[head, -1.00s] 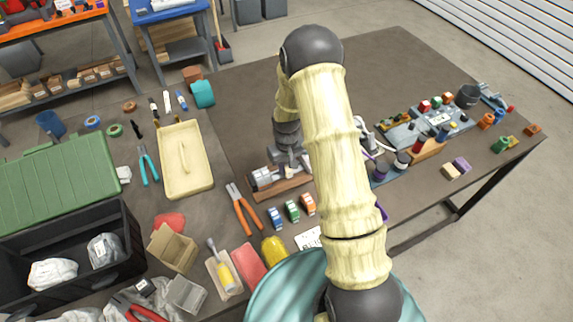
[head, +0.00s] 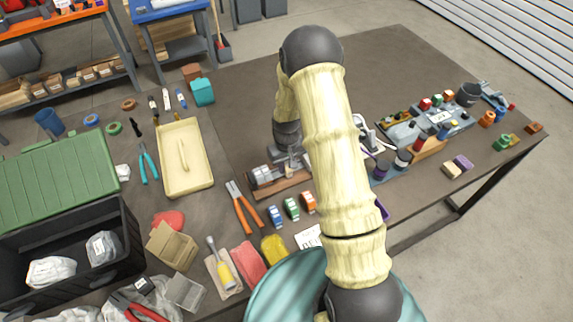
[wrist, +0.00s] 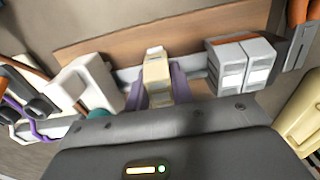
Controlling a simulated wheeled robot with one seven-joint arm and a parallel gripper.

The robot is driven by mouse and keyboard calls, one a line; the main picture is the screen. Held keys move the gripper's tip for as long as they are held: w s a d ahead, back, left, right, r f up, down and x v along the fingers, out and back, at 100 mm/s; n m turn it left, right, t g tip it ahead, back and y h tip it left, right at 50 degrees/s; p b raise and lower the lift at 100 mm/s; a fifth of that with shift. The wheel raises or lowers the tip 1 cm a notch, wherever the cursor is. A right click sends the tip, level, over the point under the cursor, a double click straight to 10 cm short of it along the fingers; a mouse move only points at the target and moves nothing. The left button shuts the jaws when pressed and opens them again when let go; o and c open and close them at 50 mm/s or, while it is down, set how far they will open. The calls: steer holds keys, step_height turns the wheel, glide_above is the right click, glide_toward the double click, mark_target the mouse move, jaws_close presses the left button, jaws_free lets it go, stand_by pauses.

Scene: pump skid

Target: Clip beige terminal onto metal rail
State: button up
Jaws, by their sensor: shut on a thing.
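The beige terminal (wrist: 156,69) is held upright between the purple finger pads of my gripper (wrist: 157,82), mid-frame in the wrist view. It overlaps the metal rail (wrist: 194,74); I cannot tell whether it is clipped on or only against it. The rail lies along a brown wooden board, with two light grey terminals (wrist: 243,63) to the right of my gripper and a white block (wrist: 88,84) to the left. In the head view my gripper (head: 289,162) is over the wooden board (head: 281,193), and my arm hides the beige terminal.
Orange-handled pliers (head: 245,208) and several small coloured blocks (head: 292,209) lie just in front of the board. A cream tray (head: 186,186) is to its left. A grey panel with coloured parts (head: 440,117) stands to the right.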

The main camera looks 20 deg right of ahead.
steer(key=shift+s+f, duration=0.1)
steer(key=o, duration=1.1)
steer(key=shift+d, duration=0.1)
steer(key=shift+c, duration=0.2)
steer(key=shift+f, duration=0.1)
steer(key=shift+s+a, duration=0.1)
steer(key=shift+a, duration=0.15)
steer(key=shift+d, duration=0.1)
steer(key=shift+r, duration=0.35)
step_height(320, 180, up, 17)
steer(key=b, duration=0.2)
